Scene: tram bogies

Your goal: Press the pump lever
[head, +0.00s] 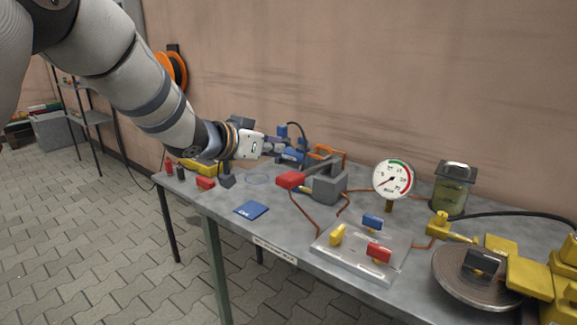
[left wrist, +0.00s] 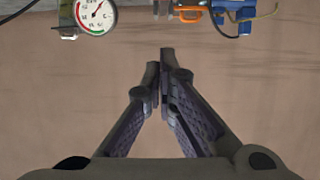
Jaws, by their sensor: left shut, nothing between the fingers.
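The pump is a grey block (head: 330,184) on the table, with a dark grey lever arm and a red lever grip (head: 290,180) on its left side. My left gripper (head: 285,146) is beyond and above the red grip, near the back wall, apart from the lever. Its fingers are shut and empty; they also show in the left wrist view (left wrist: 161,72), pointing along the wall. The lever is not clear in the wrist view. My right gripper is in neither view.
A pressure gauge (head: 393,180) stands right of the pump; it also shows at the wrist view's top (left wrist: 96,14). A valve plate (head: 362,250) with coloured knobs lies in front. Blue parts (head: 290,155) stand behind the lever. A jar (head: 454,190) and disc (head: 478,275) are further right.

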